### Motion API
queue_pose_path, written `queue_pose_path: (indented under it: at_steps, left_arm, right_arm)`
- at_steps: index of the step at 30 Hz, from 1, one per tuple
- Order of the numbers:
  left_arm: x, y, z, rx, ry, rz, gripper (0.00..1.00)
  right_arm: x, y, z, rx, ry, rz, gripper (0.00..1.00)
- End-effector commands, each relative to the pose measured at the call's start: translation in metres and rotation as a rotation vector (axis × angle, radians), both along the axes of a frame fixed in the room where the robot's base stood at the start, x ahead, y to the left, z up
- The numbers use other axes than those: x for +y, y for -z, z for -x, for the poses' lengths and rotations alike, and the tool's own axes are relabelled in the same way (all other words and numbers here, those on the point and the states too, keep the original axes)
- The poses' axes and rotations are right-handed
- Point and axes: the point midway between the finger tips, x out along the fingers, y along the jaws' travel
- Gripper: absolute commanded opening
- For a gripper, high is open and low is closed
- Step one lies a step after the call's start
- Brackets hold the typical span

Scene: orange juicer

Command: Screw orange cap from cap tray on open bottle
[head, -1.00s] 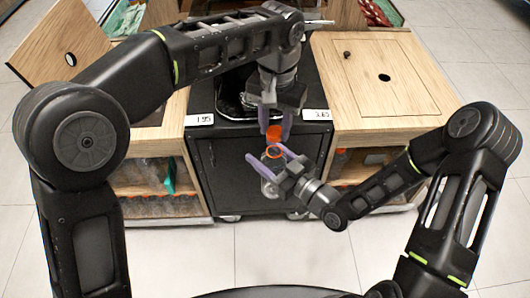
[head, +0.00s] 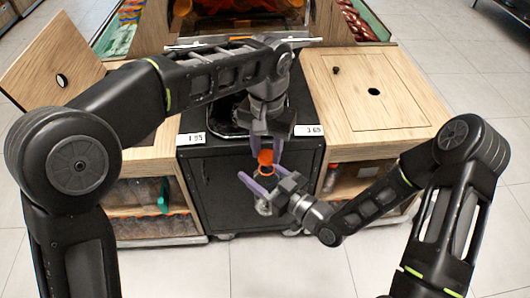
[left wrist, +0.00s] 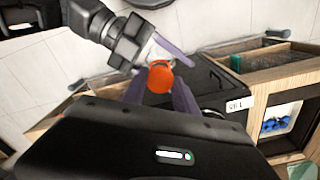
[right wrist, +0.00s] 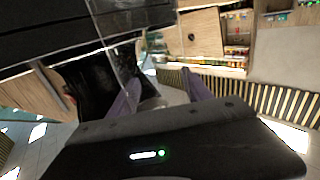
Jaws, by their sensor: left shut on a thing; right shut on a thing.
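The orange cap (head: 265,157) is held between the purple fingers of my left gripper (head: 266,152), which points down from above. The cap also shows close up in the left wrist view (left wrist: 160,76). Just below it is the open bottle (head: 263,206), clear, with an orange ring around its neck. My right gripper (head: 258,184) is shut on the bottle from the right side and holds it upright in front of the black cabinet. The cap looks right above the bottle mouth; I cannot tell whether they touch. The cap tray cannot be made out.
The black cabinet (head: 215,190) with price labels stands behind the grippers. Shelves of bottles sit below. Open tiled floor lies in front.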

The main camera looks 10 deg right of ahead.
Motion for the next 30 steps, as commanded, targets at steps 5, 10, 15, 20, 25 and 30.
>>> queue_pose_path:
  at_steps: [5,10,15,20,25,30]
  left_arm:
    - [0.000,0.000,0.000,0.000,0.000,0.000,0.00]
    - [0.000,0.001,0.000,0.000,0.000,0.000,0.00]
    - [0.000,0.009,0.000,0.001,0.000,-0.002,0.00]
    - [0.000,0.017,0.000,0.000,0.000,0.000,0.00]
    - [0.000,0.018,0.000,0.000,0.000,0.000,0.00]
    - [0.000,0.018,0.000,0.000,0.000,0.000,0.00]
  right_arm:
    - [0.000,0.000,0.000,0.000,0.000,0.000,0.00]
    - [0.000,0.000,0.000,0.000,0.000,0.000,0.00]
    - [0.000,0.000,0.000,0.000,0.000,0.000,0.00]
    - [0.000,0.000,0.000,0.000,0.000,0.000,0.00]
    - [0.000,0.000,0.000,0.000,0.000,0.000,0.00]
    - [0.000,0.000,0.000,0.000,0.000,0.000,0.00]
